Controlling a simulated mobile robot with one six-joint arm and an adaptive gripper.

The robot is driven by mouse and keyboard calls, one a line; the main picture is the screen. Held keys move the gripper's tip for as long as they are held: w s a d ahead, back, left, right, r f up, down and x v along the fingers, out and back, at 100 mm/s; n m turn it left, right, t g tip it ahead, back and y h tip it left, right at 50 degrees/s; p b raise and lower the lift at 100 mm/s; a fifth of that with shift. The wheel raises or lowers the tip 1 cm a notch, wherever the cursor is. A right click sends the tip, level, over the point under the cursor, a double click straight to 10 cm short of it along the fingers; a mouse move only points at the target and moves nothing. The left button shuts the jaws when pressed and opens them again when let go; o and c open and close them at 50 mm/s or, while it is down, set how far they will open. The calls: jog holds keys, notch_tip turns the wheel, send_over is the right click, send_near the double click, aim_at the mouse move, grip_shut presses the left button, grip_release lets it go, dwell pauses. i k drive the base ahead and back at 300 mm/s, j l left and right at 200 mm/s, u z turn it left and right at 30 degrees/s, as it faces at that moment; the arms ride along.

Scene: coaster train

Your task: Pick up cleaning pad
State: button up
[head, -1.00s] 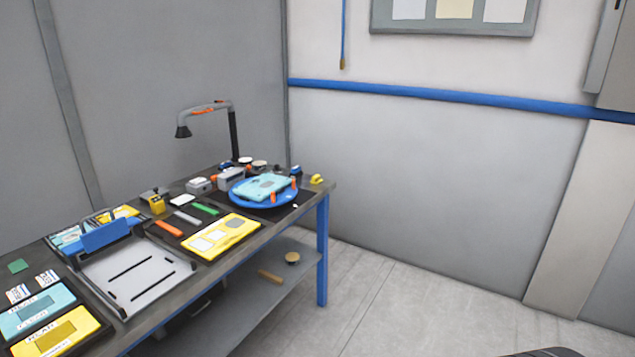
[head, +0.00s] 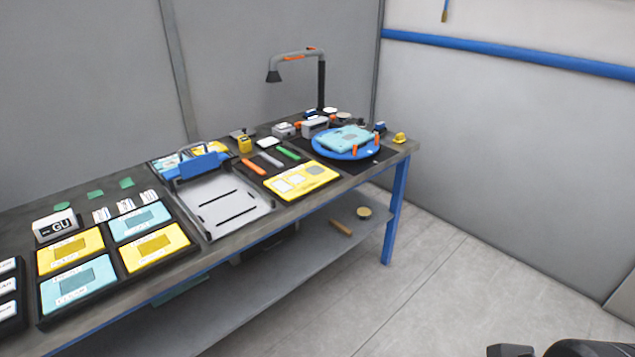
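I cannot tell for sure which item is the cleaning pad. A small yellow piece (head: 400,138) sits at the bench's right end. Several green flat pieces (head: 125,183) lie at the back left. A dark part of my arm or gripper (head: 590,349) shows at the bottom right edge, far from the bench. Its fingers cannot be made out, and nothing is seen held.
A blue turntable (head: 326,147) carries a light blue plate. A grey fixture (head: 225,207) with a blue bar stands mid-bench. Yellow and light blue cards (head: 165,245) fill trays at left. A lamp (head: 321,85) rises at the back. The floor (head: 460,285) at right is clear.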

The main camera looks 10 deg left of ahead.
aim_at(400, 138)
jog(key=i+l+u, duration=0.35)
jog(key=i+l, duration=0.15)
jog(key=i, duration=0.7)
jog(key=i+l+u, duration=0.35)
jog(key=i+l, duration=0.45)
jog(key=i, duration=0.3)
jog(key=i+l+u, duration=0.4)
jog(key=i+l, duration=0.65)
